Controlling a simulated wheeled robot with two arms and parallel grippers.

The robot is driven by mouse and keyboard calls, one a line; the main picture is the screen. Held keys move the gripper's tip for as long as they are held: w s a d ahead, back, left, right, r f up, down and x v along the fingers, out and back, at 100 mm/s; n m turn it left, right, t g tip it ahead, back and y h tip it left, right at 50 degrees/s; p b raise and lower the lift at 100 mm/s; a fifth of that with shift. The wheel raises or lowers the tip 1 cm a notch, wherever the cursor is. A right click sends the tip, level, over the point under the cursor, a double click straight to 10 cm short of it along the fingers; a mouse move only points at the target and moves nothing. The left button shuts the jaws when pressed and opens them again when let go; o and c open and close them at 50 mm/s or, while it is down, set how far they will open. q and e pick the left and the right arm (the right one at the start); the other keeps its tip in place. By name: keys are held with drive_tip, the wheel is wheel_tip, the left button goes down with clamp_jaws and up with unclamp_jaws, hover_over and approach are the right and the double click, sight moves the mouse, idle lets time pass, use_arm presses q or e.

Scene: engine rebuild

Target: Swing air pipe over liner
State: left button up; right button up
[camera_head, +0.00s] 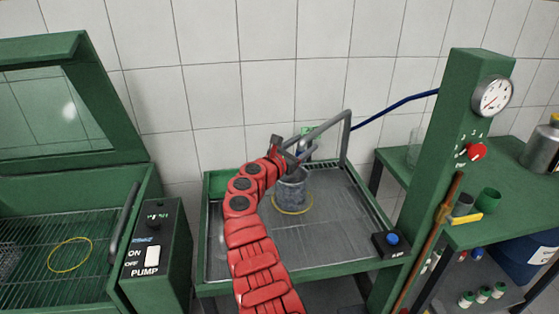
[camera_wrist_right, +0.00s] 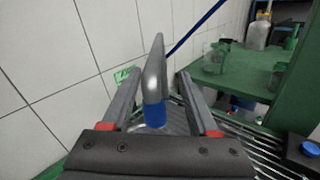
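The grey air pipe (camera_head: 325,126) rises from the back right of the wash tray and bends left over it, with its near end at my right gripper (camera_head: 284,148). In the right wrist view the pipe (camera_wrist_right: 155,75) and its blue collar (camera_wrist_right: 155,112) appear between the two fingers of my right gripper (camera_wrist_right: 158,75). The fingers stand apart, with a gap on each side of the pipe. The liner (camera_head: 292,190), a grey metal cylinder, stands upright on the tray, just below the gripper and pipe end. My left gripper is in no view.
A yellow ring (camera_head: 308,208) lies around the liner's base on the tray (camera_head: 345,268). A blue hose (camera_head: 395,108) runs to the green post (camera_head: 436,150) with a gauge. A blue button box (camera_head: 391,243) sits at the tray's front right. An open green washer (camera_head: 75,190) stands left.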

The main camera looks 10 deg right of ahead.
drive_tip(key=v, duration=1.1)
drive_tip(key=shift+s+a, duration=0.2)
drive_tip(key=shift+a, duration=0.05)
drive_tip(key=shift+r, duration=0.1)
